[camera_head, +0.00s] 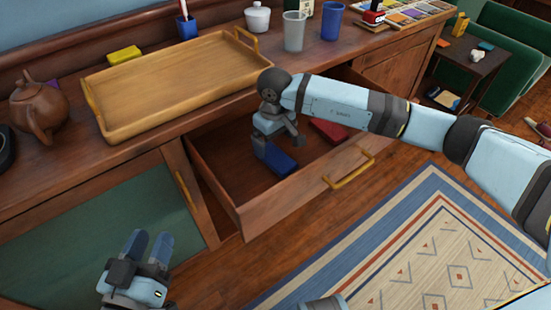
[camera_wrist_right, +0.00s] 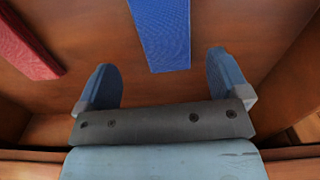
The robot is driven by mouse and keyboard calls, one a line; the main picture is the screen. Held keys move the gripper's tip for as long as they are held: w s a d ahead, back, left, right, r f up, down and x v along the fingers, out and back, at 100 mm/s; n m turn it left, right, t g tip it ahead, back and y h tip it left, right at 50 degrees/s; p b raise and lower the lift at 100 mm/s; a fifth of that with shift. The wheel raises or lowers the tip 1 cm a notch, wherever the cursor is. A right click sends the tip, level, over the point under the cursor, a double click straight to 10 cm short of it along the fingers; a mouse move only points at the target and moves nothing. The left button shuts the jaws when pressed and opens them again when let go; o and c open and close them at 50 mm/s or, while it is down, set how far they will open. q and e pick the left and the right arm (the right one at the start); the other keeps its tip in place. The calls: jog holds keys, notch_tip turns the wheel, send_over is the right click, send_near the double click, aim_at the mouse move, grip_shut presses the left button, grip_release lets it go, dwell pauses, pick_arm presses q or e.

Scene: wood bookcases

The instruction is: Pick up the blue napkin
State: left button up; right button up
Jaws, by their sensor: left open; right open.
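The blue napkin (camera_head: 280,160) lies folded on the floor of the open drawer (camera_head: 305,196). In the right wrist view the napkin (camera_wrist_right: 163,32) is a blue strip running off the top edge. My right gripper (camera_head: 278,140) is inside the drawer, pointing down over the napkin. In the right wrist view its two fingers (camera_wrist_right: 164,72) are apart, with nothing between them; the napkin's near end lies between and beyond their tips. My left gripper (camera_head: 148,240) is open and empty, in front of the cabinet at lower left.
A red folded cloth (camera_head: 330,130) lies in the drawer; it also shows in the right wrist view (camera_wrist_right: 25,45). The drawer walls are close around my right gripper. A wooden tray (camera_head: 180,75), a teapot (camera_head: 38,108) and cups stand on the cabinet top above.

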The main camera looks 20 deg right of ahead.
aim_at(273, 153)
jog(key=f, duration=0.1)
jog(key=f+b, duration=0.1)
jog(key=shift+a+f, duration=0.3)
jog(key=shift+f, duration=0.1)
notch_tip(273, 153, down, 2)
jog(key=c, duration=0.9)
pick_arm(q)
jog(key=shift+s+d+r+t+h, duration=0.1)
jog(key=shift+d+r+t+h, duration=0.2)
jog(key=shift+r, duration=0.3)
jog(key=shift+s+d+r+t+h, duration=0.1)
jog(key=shift+d+r+t+h, duration=0.15)
jog(key=shift+r, duration=0.35)
pick_arm(e)
jog(key=shift+c, duration=0.5)
pick_arm(q)
jog(key=shift+w+a, duration=0.1)
pick_arm(e)
jog(key=shift+r, duration=0.1)
